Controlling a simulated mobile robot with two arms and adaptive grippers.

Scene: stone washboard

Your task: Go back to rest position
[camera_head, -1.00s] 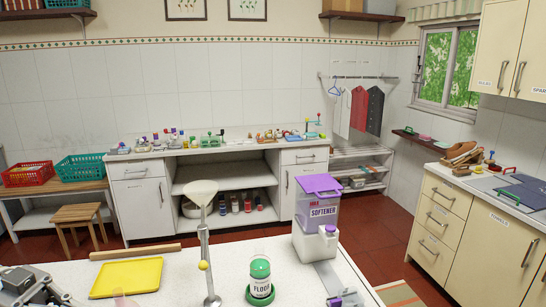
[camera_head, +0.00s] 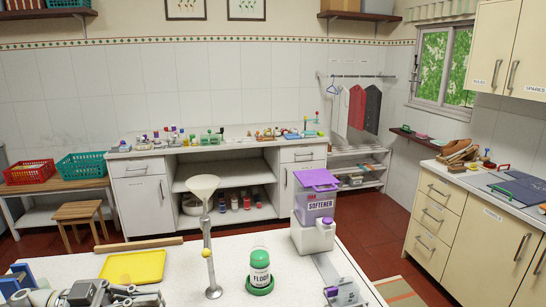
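Part of my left gripper (camera_head: 135,298) shows at the bottom left edge, in front of the yellow board. It is grey metal and cut off by the frame, so its opening and anything between its fingers cannot be made out. My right gripper is not in view. The white worktop (camera_head: 215,252) in front of me holds the yellow board (camera_head: 133,266), a green-lidded flour jar (camera_head: 260,270), a metal stand with a pale funnel-like top (camera_head: 205,190), and a purple-lidded softener container (camera_head: 318,205).
A wooden rod (camera_head: 138,244) lies along the worktop's far edge. A blue object (camera_head: 18,278) stands at its left. A small white and purple item (camera_head: 345,294) is at the front right. The white counter (camera_head: 225,150) behind carries several small items. A stool (camera_head: 82,212) stands left.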

